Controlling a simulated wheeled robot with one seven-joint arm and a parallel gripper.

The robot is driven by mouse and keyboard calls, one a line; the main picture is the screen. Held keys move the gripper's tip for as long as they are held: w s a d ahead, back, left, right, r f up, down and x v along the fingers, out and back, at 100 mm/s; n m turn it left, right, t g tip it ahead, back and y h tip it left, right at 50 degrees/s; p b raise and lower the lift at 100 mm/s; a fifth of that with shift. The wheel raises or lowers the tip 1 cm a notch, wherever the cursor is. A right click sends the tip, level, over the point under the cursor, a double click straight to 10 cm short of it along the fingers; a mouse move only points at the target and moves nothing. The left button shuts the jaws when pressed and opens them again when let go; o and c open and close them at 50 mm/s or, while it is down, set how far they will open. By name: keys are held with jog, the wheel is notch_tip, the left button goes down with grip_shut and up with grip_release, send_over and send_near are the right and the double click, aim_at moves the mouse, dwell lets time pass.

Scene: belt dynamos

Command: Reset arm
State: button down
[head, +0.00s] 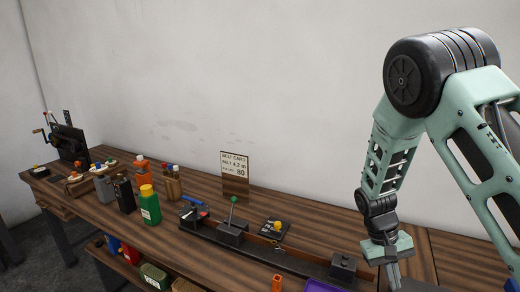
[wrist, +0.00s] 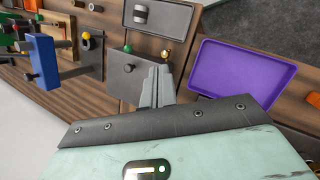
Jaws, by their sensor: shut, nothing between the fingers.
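My arm is bent at the right of the head view, with my gripper (head: 394,277) pointing down over the right part of the wooden bench (head: 400,232). My gripper's fingers are together and hold nothing. In the wrist view, the closed fingers (wrist: 157,88) appear above a grey plate (wrist: 130,72), left of a purple tray (wrist: 240,75). I cannot tell whether the fingertips touch anything below.
A dark rail with a green-knobbed lever (head: 232,216) runs along the bench. Several bottles, including a green one (head: 149,208), and a crank machine (head: 68,139) are left.

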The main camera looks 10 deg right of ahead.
jog(key=s+a+r+n+t+y+b, duration=0.1)
jog(key=s+a+n+b, duration=0.15)
jog(key=a, duration=0.75)
jog(key=s+a+r+n+t+y+b, duration=0.2)
jog(key=s+a+n+b, duration=0.4)
jog(key=s+a+b, duration=0.3)
jog(key=s+a+r+t, duration=0.1)
jog(key=s+a, duration=0.3)
jog(key=s, duration=0.3)
jog(key=shift+s+r, duration=0.35)
jog(key=shift+s, duration=0.05)
jog(key=c, duration=1.8)
grip_release()
jog(key=shift+s+n, duration=0.35)
jog(key=o, duration=0.5)
jog(key=shift+s+r, duration=0.1)
